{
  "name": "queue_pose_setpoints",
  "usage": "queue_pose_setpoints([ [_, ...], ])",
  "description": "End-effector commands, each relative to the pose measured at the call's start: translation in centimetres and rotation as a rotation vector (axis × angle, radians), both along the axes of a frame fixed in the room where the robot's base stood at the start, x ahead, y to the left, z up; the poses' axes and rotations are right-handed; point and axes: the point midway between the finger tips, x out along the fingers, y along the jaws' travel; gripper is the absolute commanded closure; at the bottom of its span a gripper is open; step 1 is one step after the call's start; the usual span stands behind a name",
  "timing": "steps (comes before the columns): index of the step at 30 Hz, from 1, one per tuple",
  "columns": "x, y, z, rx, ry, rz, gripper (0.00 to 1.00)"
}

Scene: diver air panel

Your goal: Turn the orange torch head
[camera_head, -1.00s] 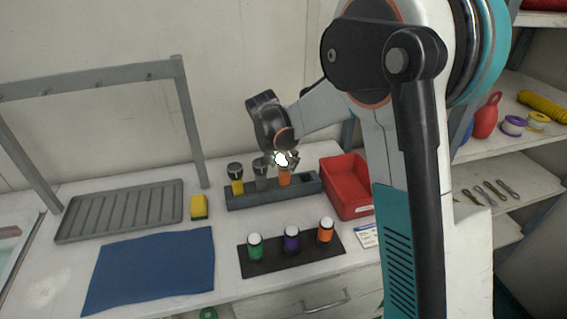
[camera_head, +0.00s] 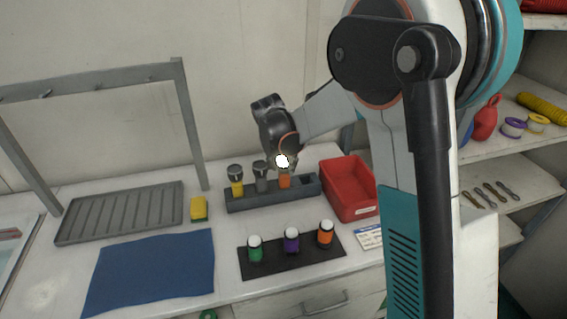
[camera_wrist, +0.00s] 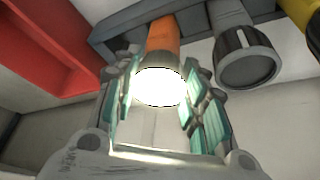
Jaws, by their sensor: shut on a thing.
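The orange torch (camera_head: 285,181) stands upright in the grey rack, and its orange body (camera_wrist: 164,37) also shows in the wrist view. Its head is lit and glows white in both views. My gripper (camera_head: 283,164) is above the rack, shut on the torch head. In the wrist view its teal-padded fingers (camera_wrist: 160,95) lie on both sides of the glowing head. The glare hides the exact contact. The grey torch (camera_head: 261,178) and the yellow torch (camera_head: 237,181) stand beside it in the same rack, and both are unlit.
The grey rack (camera_head: 303,190) has an empty slot at its right. A red bin (camera_head: 346,190) stands close to the right. A black mat (camera_head: 265,268) in front holds green, purple and orange capped cylinders. A blue cloth (camera_head: 150,270), sponge (camera_head: 199,209) and ribbed tray (camera_head: 120,213) are left.

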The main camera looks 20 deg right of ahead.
Motion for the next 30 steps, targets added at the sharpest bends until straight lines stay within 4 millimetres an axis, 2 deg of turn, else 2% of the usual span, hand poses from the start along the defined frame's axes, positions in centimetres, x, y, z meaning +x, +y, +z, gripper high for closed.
queue_pose_setpoints([
  [21, -0.13, -0.45, 0.03, 0.002, 0.0, 0.651, 0.85],
  [30, -0.08, -0.51, 0.01, 0.0, 0.0, 0.848, 0.85],
])
